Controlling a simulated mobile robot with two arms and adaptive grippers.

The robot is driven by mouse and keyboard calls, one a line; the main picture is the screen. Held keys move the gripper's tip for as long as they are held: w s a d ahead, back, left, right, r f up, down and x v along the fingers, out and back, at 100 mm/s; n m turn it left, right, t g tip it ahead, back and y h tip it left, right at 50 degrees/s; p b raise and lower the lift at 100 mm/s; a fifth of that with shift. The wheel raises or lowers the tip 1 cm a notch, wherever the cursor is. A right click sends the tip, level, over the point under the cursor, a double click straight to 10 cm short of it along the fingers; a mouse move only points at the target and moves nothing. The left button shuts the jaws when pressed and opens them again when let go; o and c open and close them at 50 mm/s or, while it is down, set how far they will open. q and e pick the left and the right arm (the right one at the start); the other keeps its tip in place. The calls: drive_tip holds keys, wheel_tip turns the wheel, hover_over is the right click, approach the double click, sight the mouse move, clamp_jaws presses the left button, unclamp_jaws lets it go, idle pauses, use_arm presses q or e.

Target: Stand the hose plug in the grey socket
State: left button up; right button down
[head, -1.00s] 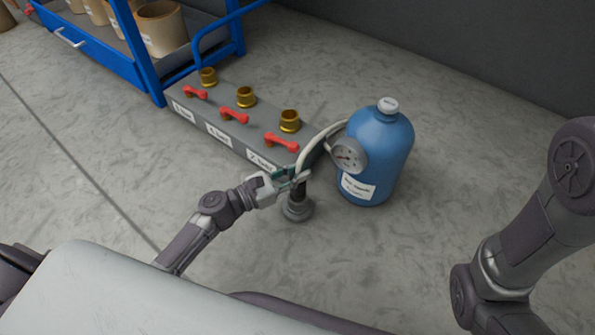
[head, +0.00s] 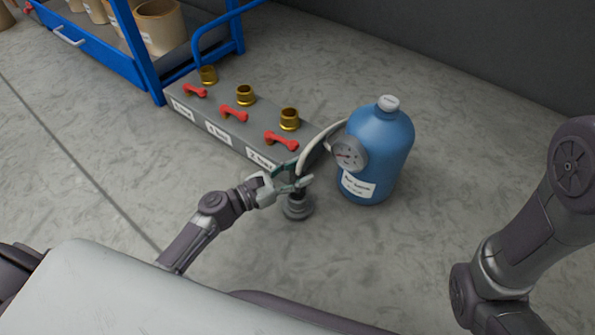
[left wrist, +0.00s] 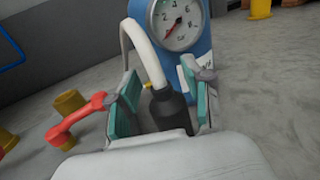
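The black hose plug (left wrist: 170,112) sits at the end of a pale hose (left wrist: 146,50) that runs to the gauge on the blue bottle. In the head view the plug is directly over the round grey socket (head: 297,209) on the floor and looks lower and about upright. Its lower end is partly hidden, so I cannot tell how deep it sits. My left gripper (head: 289,180) is around the plug with its green-padded fingers spread. The left wrist view shows a gap between the left pad and the plug. My right gripper is out of view.
The blue bottle (head: 384,140) with its gauge (head: 346,154) stands close right of the socket. A grey manifold (head: 218,139) with red levers and brass fittings lies behind left. A blue rack (head: 150,60) stands beyond. The floor in front is clear.

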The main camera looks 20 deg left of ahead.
use_arm(q)
drive_tip(key=v, duration=1.2)
idle(0.3)
